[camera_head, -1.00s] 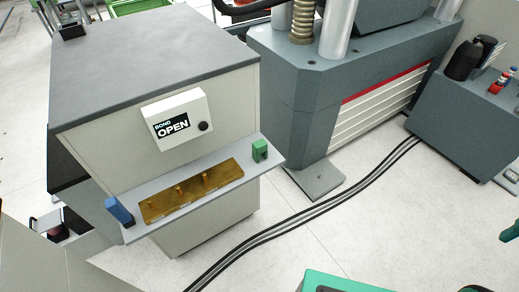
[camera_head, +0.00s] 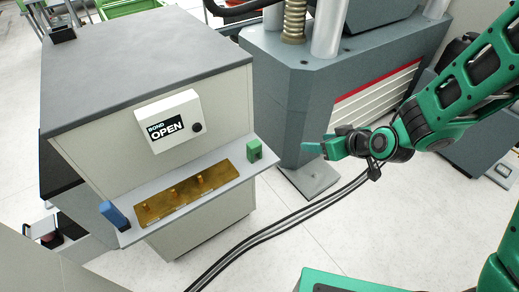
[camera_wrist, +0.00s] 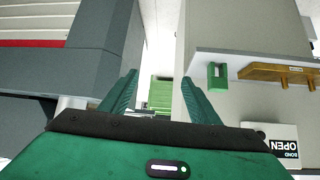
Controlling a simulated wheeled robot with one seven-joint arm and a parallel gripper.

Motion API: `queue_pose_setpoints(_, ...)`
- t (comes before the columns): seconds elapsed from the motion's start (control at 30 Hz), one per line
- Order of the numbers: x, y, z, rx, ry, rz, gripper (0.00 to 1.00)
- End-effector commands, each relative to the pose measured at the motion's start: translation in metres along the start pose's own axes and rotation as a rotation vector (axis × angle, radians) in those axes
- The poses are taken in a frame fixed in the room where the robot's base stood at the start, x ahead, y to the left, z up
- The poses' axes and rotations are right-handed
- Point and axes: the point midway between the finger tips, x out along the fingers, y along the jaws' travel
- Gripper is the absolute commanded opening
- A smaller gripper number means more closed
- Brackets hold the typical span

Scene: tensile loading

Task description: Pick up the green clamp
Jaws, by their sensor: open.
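The green clamp (camera_head: 254,150) is a small block with a notch, standing at the right end of the pale shelf (camera_head: 222,163) on the front of the cabinet. In the wrist view the clamp (camera_wrist: 217,76) shows upside down, just right of the right finger. My gripper (camera_head: 308,150) is to the right of the clamp in the head view, apart from it, in front of the grey machine. In the wrist view its two green fingers (camera_wrist: 160,76) are spread with nothing held between them.
A brass plate (camera_head: 183,195) with small pegs and a blue block (camera_head: 114,215) share the shelf. An "OPEN" box (camera_head: 169,121) hangs above it. The grey testing machine (camera_head: 285,100) stands behind my gripper.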

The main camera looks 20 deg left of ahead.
Motion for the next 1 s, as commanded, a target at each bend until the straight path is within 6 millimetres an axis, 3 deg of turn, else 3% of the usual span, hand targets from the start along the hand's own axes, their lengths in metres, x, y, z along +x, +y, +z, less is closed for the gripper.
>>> queue_pose_setpoints(0.03, 0.017, -0.026, 0.0, -0.026, 0.036, -0.034, 0.56)
queue_pose_setpoints(0.2, 0.054, -0.093, -0.008, -0.075, 0.185, -0.093, 0.56)
queue_pose_setpoints(0.4, 0.071, -0.14, -0.004, -0.087, 0.294, -0.106, 0.56)
queue_pose_setpoints(0.6, 0.076, -0.153, -0.001, -0.085, 0.334, -0.101, 0.56)
queue_pose_setpoints(1.0, 0.097, -0.157, -0.009, -0.088, 0.34, -0.102, 0.56)
